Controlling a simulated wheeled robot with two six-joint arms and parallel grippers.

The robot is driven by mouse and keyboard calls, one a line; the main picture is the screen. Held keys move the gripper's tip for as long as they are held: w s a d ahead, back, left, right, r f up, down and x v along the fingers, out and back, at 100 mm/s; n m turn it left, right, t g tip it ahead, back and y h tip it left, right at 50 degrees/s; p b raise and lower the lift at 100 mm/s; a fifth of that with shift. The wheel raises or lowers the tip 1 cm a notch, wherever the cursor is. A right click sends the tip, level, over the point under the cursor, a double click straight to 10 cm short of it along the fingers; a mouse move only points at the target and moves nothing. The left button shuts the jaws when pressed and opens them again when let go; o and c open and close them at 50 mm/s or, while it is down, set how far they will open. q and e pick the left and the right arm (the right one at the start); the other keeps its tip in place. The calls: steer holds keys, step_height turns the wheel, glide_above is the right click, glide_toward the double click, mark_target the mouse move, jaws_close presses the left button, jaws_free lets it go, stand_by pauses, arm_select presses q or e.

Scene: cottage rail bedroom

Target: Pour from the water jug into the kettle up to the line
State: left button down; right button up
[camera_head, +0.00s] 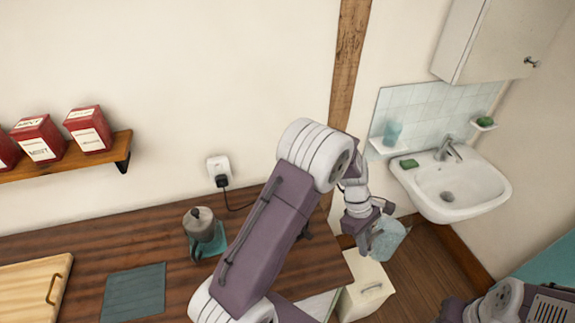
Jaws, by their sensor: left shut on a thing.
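My left gripper (372,231) is shut on a pale blue see-through jug (388,241). It holds the jug, which looks tilted, in the air beyond the right end of the wooden counter. Its fingers are small and partly hidden by the wrist and jug. The water level cannot be made out. A grey pot with a dark knob (200,224), possibly the kettle, stands on the counter left of my left arm. No fill line can be made out on it. Part of my right arm shows at the lower right, but its gripper fingers do not.
The wooden counter (155,235) holds a teal mat (134,293) and a cutting board (30,293). A plugged socket (218,168) has a cord running behind my left arm. Red tins (89,130) stand on a shelf. A sink (455,190) is at the right.

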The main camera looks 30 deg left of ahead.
mark_target(374, 234)
arm_select(q)
steer(key=r+n, duration=0.1)
steer(key=n, duration=0.1)
steer(key=w+d+r+n+t+p, duration=0.1)
steer(key=n, duration=0.1)
steer(key=shift+t, duration=0.3)
steer(key=shift+w+d+r+n+t+p, duration=0.15)
steer(key=shift+n+t+p, duration=0.1)
steer(key=shift+n, duration=0.35)
steer(key=shift+w+r+n+t+p, duration=0.15)
steer(key=shift+n+t, duration=0.1)
steer(key=shift+n, duration=0.35)
steer(key=n, duration=0.1)
steer(key=r+n+t+p, duration=0.1)
steer(key=n, duration=0.1)
steer(key=shift+w+a+n+y, duration=0.15)
steer(key=shift+a+n+y, duration=0.05)
steer(key=shift+n+y, duration=0.1)
steer(key=s+a+r+n+t+y+p, duration=0.2)
steer(key=a+n+y+p, duration=0.1)
steer(key=n, duration=0.8)
steer(key=shift+a+r+y, duration=0.2)
steer(key=shift+a+y, duration=0.3)
steer(key=shift+a, duration=0.7)
